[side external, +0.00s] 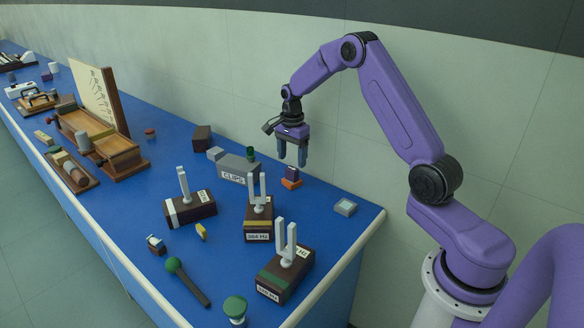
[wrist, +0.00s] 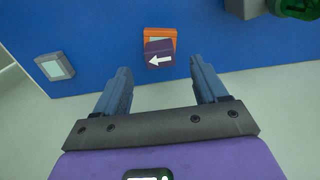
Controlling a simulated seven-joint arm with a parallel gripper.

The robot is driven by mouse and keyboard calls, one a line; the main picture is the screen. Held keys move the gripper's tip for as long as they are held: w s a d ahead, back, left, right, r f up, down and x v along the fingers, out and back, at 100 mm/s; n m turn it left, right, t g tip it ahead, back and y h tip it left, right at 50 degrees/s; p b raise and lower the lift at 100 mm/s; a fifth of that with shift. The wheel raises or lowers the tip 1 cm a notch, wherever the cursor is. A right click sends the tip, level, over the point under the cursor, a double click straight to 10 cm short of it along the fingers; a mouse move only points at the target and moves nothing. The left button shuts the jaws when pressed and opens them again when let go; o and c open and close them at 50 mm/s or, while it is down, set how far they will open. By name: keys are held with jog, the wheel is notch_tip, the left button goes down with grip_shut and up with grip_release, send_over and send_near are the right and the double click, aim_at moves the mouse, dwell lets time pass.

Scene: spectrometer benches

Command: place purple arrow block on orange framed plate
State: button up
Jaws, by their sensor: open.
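The purple arrow block (wrist: 159,54) bears a white arrow pointing left in the wrist view. It covers the lower part of the orange framed plate (wrist: 160,33), whose pale inside shows above it. In the side view the block (side external: 291,171) stands on or against the orange plate (side external: 291,184), near the table's back edge; I cannot tell how squarely it sits. My gripper (side external: 292,161) is open and empty, pointing down just above the block. In the wrist view the gripper's fingertips (wrist: 160,66) are apart, one on each side of the block.
A grey CLIPS box (side external: 235,168) stands left of the plate with a small green item. A grey framed plate (side external: 345,207) lies to the right, also in the wrist view (wrist: 55,66). Tuning forks on wooden boxes (side external: 258,222) stand in front.

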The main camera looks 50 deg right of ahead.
aim_at(292, 169)
notch_tip(292, 169, up, 6)
jog(key=r, duration=0.1)
jog(key=s+a+r+n, duration=0.2)
jog(key=s+a+n, duration=0.5)
jog(key=a, duration=0.3)
jog(key=s+a+r+n, duration=0.3)
jog(key=s+a+n, duration=0.3)
jog(key=a, duration=0.4)
jog(key=s+a+f+n, duration=0.1)
jog(key=s+n, duration=1.6)
jog(key=s, duration=0.8)
jog(key=shift+s+a+n, duration=0.15)
jog(key=shift+s+n, duration=0.15)
jog(key=shift+s, duration=0.05)
